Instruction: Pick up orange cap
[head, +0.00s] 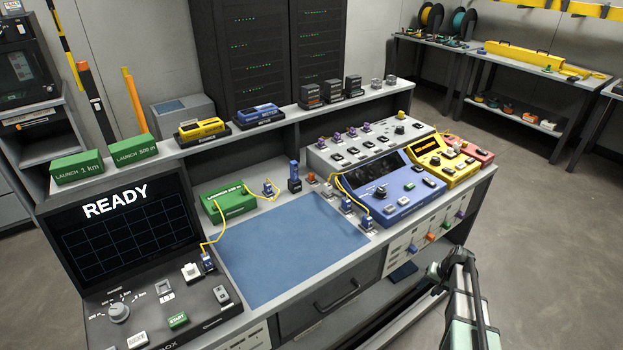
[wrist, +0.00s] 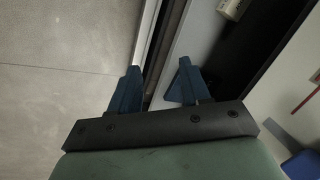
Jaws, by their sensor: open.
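A small orange cap-like piece (head: 312,178) stands on the bench behind the blue mat, right of a dark blue upright tool. Another small orange piece (head: 413,249) sits on the front panel among coloured pieces; I cannot tell which is the orange cap. My gripper shows in the wrist view (wrist: 158,68), with two blue fingers apart and nothing between them. In the head view my arm is at the lower right, in front of the bench. The fingertips are hard to make out there. No orange cap shows in the wrist view.
The blue mat (head: 285,245) is clear. A green launch box (head: 228,203) with yellow fibre stands behind it. The blue splicer-like device (head: 385,190) and yellow device (head: 447,160) fill the right side. The bench edge and a grey floor lie below the gripper.

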